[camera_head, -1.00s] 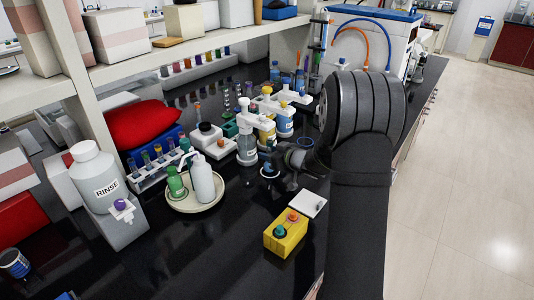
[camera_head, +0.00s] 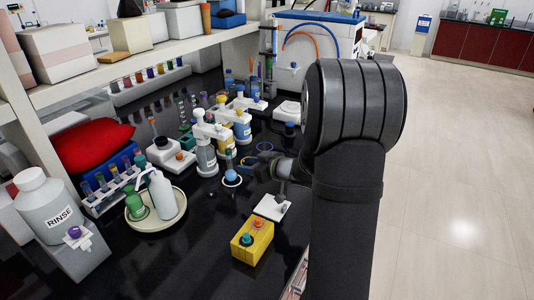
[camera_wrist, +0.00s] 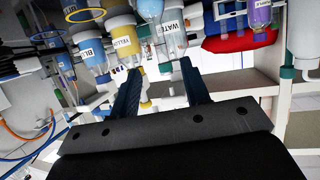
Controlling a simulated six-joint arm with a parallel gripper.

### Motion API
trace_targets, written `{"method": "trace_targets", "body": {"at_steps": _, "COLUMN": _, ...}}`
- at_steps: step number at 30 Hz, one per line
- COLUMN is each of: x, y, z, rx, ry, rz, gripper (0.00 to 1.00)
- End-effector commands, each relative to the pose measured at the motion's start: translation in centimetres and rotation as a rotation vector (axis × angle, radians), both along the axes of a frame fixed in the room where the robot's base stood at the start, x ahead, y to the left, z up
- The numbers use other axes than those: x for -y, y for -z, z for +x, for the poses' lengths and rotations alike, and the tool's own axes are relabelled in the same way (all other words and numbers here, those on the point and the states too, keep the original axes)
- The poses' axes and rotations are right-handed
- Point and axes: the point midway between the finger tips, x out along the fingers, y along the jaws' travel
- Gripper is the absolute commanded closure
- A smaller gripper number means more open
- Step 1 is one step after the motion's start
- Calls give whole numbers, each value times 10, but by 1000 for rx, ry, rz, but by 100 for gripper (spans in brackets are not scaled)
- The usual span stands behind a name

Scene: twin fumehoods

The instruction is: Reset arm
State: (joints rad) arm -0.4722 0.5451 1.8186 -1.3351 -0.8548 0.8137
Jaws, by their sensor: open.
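My gripper (camera_wrist: 161,68) is open in the wrist view, its two dark fingers spread with nothing held between them. The wrist view is turned upside down; bottles labelled yellow (camera_wrist: 124,40), blue (camera_wrist: 92,55) and water (camera_wrist: 172,30) hang past the fingertips. In the head view my gripper (camera_head: 252,160) is low over the black bench, partly hidden by my own arm. It is right of the white-capped bottles (camera_head: 206,155) and beyond the yellow button box (camera_head: 253,240).
A round tray (camera_head: 143,220) with a green and a white bottle stands left. A rinse bottle (camera_head: 48,215), tube rack (camera_head: 110,190) and red bag (camera_head: 92,146) are further left. A white pad (camera_head: 273,208) lies near my wrist.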

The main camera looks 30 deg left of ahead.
Motion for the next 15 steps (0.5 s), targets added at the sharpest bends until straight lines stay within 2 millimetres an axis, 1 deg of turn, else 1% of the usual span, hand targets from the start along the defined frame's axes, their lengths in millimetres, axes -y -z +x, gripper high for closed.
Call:
{"method": "trace_targets", "body": {"at_steps": 5, "x": -14, "y": 6, "z": 2, "rx": 0, "ry": -3, "rz": -2, "gripper": 57}}
{"method": "trace_targets", "body": {"at_steps": 8, "x": -30, "y": 12, "z": 5, "rx": -2, "ry": -4, "rz": -1, "gripper": 57}}
{"method": "trace_targets", "body": {"at_steps": 15, "x": -75, "y": 29, "z": 14, "rx": -1, "ry": -3, "rz": -1, "gripper": 57}}
